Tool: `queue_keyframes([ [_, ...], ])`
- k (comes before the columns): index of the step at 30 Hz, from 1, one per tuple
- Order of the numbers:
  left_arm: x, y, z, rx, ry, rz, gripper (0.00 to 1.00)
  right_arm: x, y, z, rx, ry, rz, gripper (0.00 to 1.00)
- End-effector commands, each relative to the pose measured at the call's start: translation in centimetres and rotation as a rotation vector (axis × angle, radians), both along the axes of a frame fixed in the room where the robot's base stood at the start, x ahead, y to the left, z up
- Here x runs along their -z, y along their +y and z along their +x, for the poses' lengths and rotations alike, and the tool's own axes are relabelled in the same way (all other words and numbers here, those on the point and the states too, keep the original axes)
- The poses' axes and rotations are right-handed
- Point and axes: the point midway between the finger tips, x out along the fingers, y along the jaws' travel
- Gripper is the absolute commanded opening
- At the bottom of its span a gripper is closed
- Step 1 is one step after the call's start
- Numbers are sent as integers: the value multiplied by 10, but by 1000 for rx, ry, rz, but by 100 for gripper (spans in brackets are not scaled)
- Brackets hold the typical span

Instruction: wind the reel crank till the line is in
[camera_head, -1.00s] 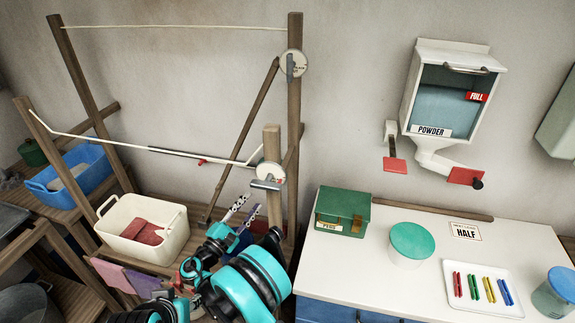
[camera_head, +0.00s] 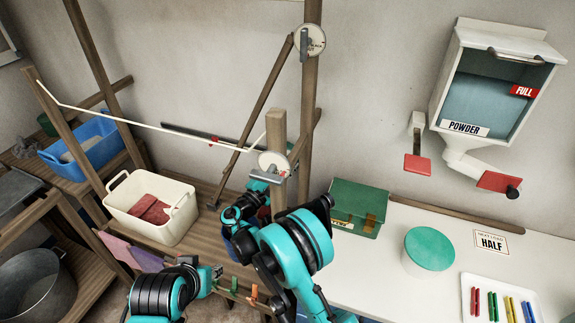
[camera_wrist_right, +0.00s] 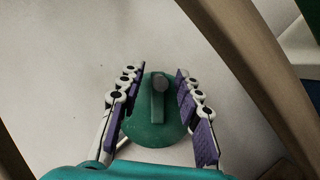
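The lower reel (camera_head: 273,165) is a white disc on the short front post, with a grey crank (camera_head: 267,177). A white line (camera_head: 150,126) runs from it to the left post. An upper reel (camera_head: 309,41) with a grey crank is on the taller rear post. My right arm reaches just below the lower reel; its fingers are hidden in the head view. In the right wrist view my right gripper (camera_wrist_right: 158,75) is open around a green round part with a crank-like arm and grey knob (camera_wrist_right: 158,88); contact is unclear. My left gripper (camera_head: 212,275) is low, left of the right arm; its fingers are unclear.
A cream tub (camera_head: 125,212) with red cloth stands left of my arms. A blue basin (camera_head: 74,158) is behind it. Pegs (camera_head: 233,284) hang near my left gripper. A green box (camera_head: 343,200) and green-lidded tub (camera_head: 430,250) stand on the counter at right.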

Motion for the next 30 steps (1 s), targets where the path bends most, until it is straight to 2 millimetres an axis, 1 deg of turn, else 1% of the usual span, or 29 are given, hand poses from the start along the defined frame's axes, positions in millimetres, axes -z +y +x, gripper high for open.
queue_keyframes([
  [7, 0, 0, 0, 0, 0, 0, 34, -1, -1, 1, 0, 0, 0, 34],
  [8, 0, 0, 0, 0, 0, 0, 34, -1, -1, 1, 0, 0, 0, 32],
  [9, 0, 0, 0, 0, 0, 0, 34, -1, -1, 1, 0, 0, 0, 21],
  [10, 0, 0, 0, 0, 0, 0, 34, -1, -1, 1, 0, 0, 0, 13],
  [11, 0, 0, 0, 0, 0, 0, 34, -1, -1, 1, 0, 0, 0, 5],
  [12, 0, 0, 0, 0, 0, 0, 34, -1, -1, 1, 0, 0, 0, 0],
  [23, 0, 0, 0, 0, 0, 0, 34, 0, -2, 1, -1, -12, 26, 0],
  [30, -1, 0, 0, 0, 0, 0, 34, 4, -6, -1, 0, -59, 141, 0],
])
